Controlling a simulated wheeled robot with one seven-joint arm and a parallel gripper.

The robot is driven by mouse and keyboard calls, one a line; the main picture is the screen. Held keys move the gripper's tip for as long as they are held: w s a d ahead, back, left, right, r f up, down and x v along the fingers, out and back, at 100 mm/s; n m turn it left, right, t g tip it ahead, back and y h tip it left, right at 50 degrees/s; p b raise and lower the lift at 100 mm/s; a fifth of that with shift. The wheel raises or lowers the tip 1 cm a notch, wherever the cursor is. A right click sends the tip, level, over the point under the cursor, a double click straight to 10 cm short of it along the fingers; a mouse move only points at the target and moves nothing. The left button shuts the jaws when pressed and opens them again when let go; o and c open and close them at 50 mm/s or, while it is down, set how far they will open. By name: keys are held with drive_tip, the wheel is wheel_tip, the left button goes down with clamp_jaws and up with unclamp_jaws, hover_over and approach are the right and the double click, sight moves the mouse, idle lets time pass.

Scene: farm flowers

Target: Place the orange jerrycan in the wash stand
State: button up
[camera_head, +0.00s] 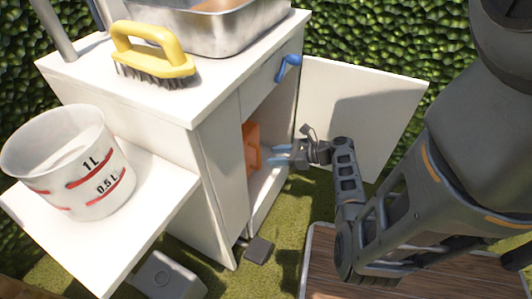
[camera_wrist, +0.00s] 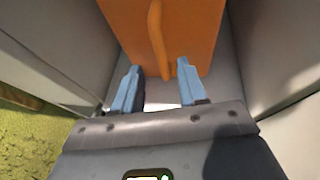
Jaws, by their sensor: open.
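The orange jerrycan (camera_head: 252,145) stands inside the open cabinet of the white wash stand (camera_head: 214,160), partly hidden by the cabinet's front edge. In the wrist view the jerrycan (camera_wrist: 190,30) is straight ahead, with its orange handle (camera_wrist: 158,45) running down its near face. My gripper (camera_head: 280,155) is open at the cabinet opening, its blue fingers pointing in at the jerrycan. In the wrist view the gripper (camera_wrist: 158,78) has its fingertips on either side of the handle's lower end, with gaps; I cannot tell whether they touch the jerrycan's face.
The cabinet door (camera_head: 362,95) stands open to the right. A yellow brush (camera_head: 150,58) and a metal basin (camera_head: 215,28) are on top. A white bucket (camera_head: 68,165) stands on the left side shelf (camera_head: 125,225). Inside, the cabinet walls are close on both sides of my gripper.

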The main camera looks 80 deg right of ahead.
drive_tip(key=p+v, duration=0.1)
drive_tip(key=v, duration=0.4)
drive_tip(key=w+a+f+n+g, duration=0.2)
drive_tip(key=a+f+n+g, duration=0.3)
drive_tip(key=a, duration=0.7)
drive_tip(key=s+a+r+n+g+h, duration=0.1)
drive_tip(key=s+a+r+n+h, duration=0.15)
drive_tip(key=a+n, duration=0.85)
drive_tip(key=s+a+r+n+t+y, duration=0.1)
drive_tip(key=a+r+n, duration=0.3)
drive_tip(key=r, duration=0.5)
drive_tip(key=s+a+r+n+t+y, duration=0.1)
drive_tip(key=a+r+n+t, duration=0.3)
drive_tip(key=r+n, duration=0.5)
drive_tip(key=s+a+r+n+t+y, duration=0.1)
drive_tip(key=s+a+r+n+t, duration=0.1)
drive_tip(key=a+r+n, duration=0.4)
wheel_tip(320, 180, up, 5)
drive_tip(key=shift+s+a+f+n, duration=0.1)
drive_tip(key=shift+s+a+n, duration=0.1)
drive_tip(key=shift+s+n, duration=0.4)
